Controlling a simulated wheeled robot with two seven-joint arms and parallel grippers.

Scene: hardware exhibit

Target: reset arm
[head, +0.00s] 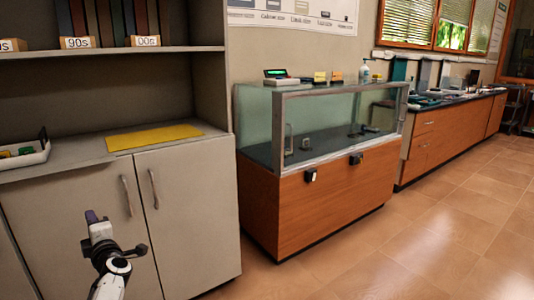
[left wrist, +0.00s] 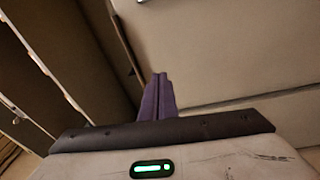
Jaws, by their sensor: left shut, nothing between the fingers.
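My left gripper (head: 92,217) shows at the lower left of the head view, in front of the grey cabinet doors (head: 185,200) and apart from the counter above them. In the left wrist view its purple fingers (left wrist: 157,95) are together, with nothing between them. The cabinet front fills much of that view beyond the fingers. My right gripper is in neither view.
A yellow mat (head: 154,136) and a white tray (head: 24,155) with small items lie on the cabinet counter. A glass display case (head: 330,120) on a wooden base stands right of it. The tiled floor (head: 440,215) at the right is clear.

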